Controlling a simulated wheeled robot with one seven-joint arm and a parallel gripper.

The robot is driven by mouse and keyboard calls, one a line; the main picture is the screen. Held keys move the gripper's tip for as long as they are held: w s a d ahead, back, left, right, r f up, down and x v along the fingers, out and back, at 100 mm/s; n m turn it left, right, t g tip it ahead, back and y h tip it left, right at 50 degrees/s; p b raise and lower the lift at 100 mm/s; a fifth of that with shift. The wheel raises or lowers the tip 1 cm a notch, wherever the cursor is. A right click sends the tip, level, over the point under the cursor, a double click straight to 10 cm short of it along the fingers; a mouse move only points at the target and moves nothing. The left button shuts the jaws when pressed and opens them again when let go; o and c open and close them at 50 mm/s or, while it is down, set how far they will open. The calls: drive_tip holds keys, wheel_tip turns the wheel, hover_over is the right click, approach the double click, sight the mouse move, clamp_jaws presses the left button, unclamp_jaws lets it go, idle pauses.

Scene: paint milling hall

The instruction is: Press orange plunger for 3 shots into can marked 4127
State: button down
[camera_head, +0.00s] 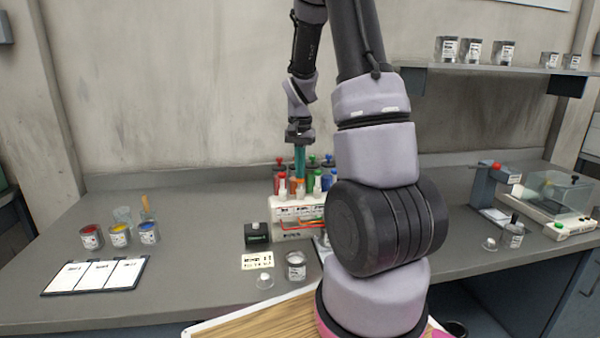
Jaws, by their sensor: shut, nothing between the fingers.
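A white dispenser rack (290,212) with several coloured plungers stands on the bench in the middle. The orange plunger (298,188) is in its front row, between a red one and a green one. My gripper (300,172) points straight down over the rack; the narrow teal part at its end looks like its closed fingers. Their tip is at or just above the orange plunger; I cannot tell if they touch.
Red, yellow and blue paint cans (119,236) and a clipboard (95,276) are further left. My arm hides the rack's right side.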

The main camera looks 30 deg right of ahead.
drive_tip(key=shift+r, duration=1.8)
drive_tip(key=shift+f, duration=0.15)
drive_tip(key=shift+f, duration=1.65)
drive_tip(key=shift+r, duration=1.8)
drive_tip(key=shift+r, duration=2.5)
